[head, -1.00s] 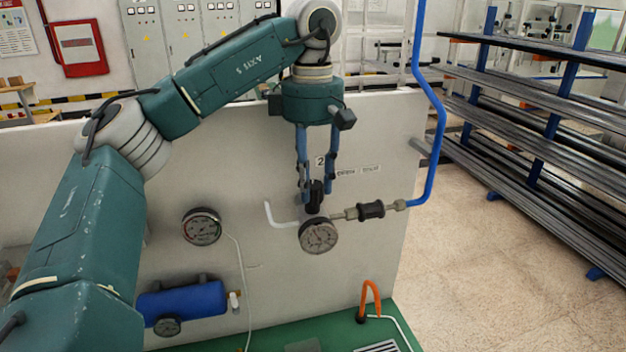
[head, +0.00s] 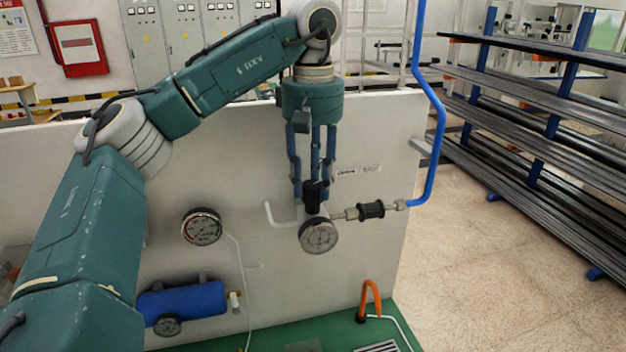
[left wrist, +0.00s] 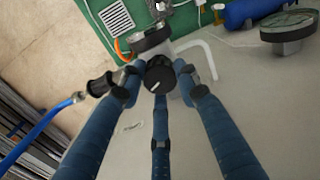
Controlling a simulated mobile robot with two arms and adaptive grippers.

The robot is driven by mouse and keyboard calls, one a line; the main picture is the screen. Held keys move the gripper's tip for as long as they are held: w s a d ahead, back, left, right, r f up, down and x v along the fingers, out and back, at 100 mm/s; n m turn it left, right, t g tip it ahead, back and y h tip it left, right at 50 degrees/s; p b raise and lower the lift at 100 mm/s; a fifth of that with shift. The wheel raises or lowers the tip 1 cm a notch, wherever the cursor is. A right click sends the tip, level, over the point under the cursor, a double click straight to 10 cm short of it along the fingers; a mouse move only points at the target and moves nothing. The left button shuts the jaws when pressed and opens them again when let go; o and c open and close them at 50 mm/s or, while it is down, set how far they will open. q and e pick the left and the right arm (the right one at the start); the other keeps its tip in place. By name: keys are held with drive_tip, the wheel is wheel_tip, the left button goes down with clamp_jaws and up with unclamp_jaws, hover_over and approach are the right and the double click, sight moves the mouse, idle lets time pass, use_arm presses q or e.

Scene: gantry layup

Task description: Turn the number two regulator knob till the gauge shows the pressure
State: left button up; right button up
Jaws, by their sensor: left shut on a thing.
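The black regulator knob (head: 312,195) stands on top of the regulator on the white panel. My left gripper (head: 311,188) points down over it with its blue fingers shut around the knob. In the left wrist view the fingers close in around the knob (left wrist: 159,75), whose top carries a pale pointer line. The round gauge (head: 318,235) sits just below the knob in the head view; its needle is too small to read. In the left wrist view the gauge (left wrist: 151,40) shows only edge-on. The number two label is hidden behind the fingers. My right gripper is not in view.
A second gauge (head: 202,227) is on the panel to the left, above a blue tank (head: 183,302). A blue pipe (head: 437,130) and a black inline fitting (head: 371,210) lie right of the regulator. An orange hose (head: 370,298) rises from the green base.

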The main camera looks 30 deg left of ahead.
sight(312, 184)
use_arm(q)
drive_tip(key=shift+w+r, duration=0.1)
drive_tip(key=shift+r, duration=0.2)
drive_tip(key=o, duration=1.1)
drive_tip(key=shift+a, duration=0.1)
drive_tip(key=shift+o, duration=0.2)
drive_tip(key=shift+f, duration=0.15)
drive_tip(key=shift+m, duration=0.3)
wheel_tip(312, 184, up, 12)
drive_tip(key=shift+a, duration=0.1)
